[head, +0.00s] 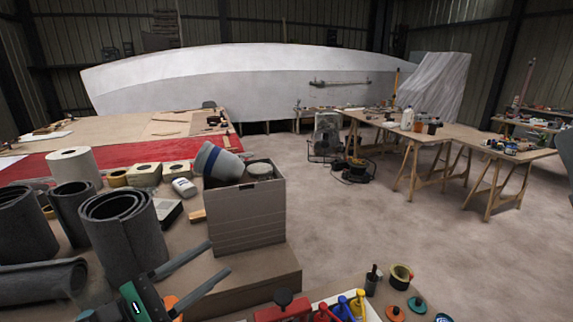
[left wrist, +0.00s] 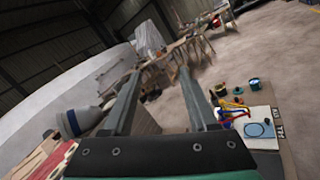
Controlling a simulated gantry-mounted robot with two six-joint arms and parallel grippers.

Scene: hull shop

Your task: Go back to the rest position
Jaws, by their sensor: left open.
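My left gripper (head: 220,257) comes in at the lower left of the head view, its two grey fingers apart with nothing between them. It is in front of the grey box (head: 243,215), above the brown surface the box stands on; I cannot tell whether it touches anything. In the left wrist view the same gripper (left wrist: 160,71) points out over the shop floor, with empty space between the fingers. My right gripper shows in neither view.
Dark grey rolls (head: 120,240) stand at the left. A grey-and-blue cylinder (head: 218,162) leans out of the box. Trestle tables (head: 430,135) and a white hull (head: 230,75) are farther back. The floor (head: 345,220) at centre is open.

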